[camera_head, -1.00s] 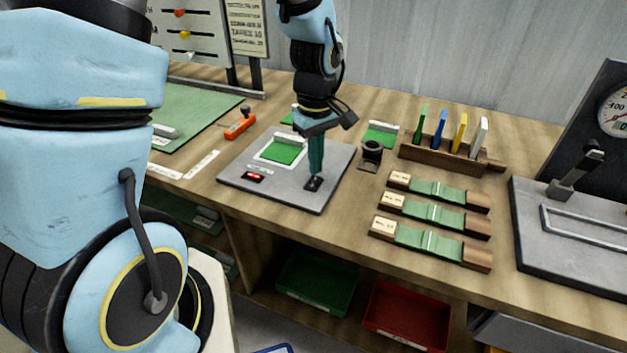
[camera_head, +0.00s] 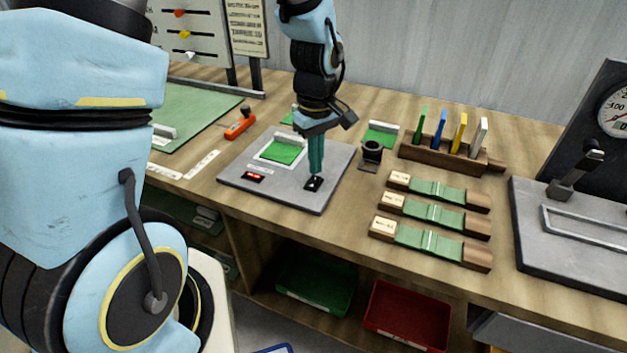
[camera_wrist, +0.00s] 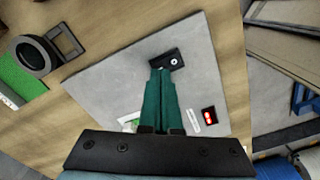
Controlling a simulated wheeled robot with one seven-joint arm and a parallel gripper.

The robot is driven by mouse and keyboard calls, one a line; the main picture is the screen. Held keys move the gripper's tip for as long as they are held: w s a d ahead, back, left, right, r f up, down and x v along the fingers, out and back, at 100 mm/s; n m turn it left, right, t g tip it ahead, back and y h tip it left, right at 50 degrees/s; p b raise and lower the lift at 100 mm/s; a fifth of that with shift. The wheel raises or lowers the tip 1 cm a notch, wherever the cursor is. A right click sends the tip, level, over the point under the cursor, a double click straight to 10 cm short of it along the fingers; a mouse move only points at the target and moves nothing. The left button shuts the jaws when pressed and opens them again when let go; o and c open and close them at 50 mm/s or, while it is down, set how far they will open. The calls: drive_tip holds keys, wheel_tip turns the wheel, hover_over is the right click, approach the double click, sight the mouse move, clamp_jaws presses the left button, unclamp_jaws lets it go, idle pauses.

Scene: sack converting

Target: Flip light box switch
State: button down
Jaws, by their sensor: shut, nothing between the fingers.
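The light box (camera_head: 262,191) is a grey flat plate on the bench, with a white-framed window holding a green piece (camera_head: 283,152) on it. Its black rocker switch (camera_head: 313,184) sits near the front right corner and also shows in the wrist view (camera_wrist: 167,60). A red-lit indicator (camera_head: 254,176) is at the front left; in the wrist view the red light (camera_wrist: 209,116) glows. My gripper (camera_head: 316,172) points down with its teal fingers shut and empty. The fingertips (camera_wrist: 160,70) are right at the switch's edge; I cannot tell whether they touch it.
A black round loupe (camera_head: 372,152) stands right of the plate. Several wooden blocks with green strips (camera_head: 435,213) lie farther right. A rack (camera_head: 445,157) holds coloured tools behind them. An orange-handled tool (camera_head: 240,125) lies behind left. Green (camera_head: 317,285) and red bins (camera_head: 407,314) sit below.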

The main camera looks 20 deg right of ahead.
sight(316, 178)
drive_tip(key=shift+f+b, duration=0.7)
drive_tip(key=shift+f, duration=0.25)
idle(0.5)
drive_tip(key=shift+r+p, duration=2.9)
drive_tip(key=shift+r, duration=0.7)
drive_tip(key=shift+f, duration=0.1)
drive_tip(key=a+r+m, duration=0.2)
drive_tip(key=a+r, duration=0.1)
drive_tip(key=a, duration=0.9)
drive_tip(key=w+a+r+m+t, duration=0.1)
drive_tip(key=a+r+m, duration=0.1)
drive_tip(key=a, duration=1.1)
drive_tip(key=shift+a+r+m+t, duration=0.2)
drive_tip(key=shift+r+m+t, duration=0.1)
drive_tip(key=shift+r, duration=0.6)
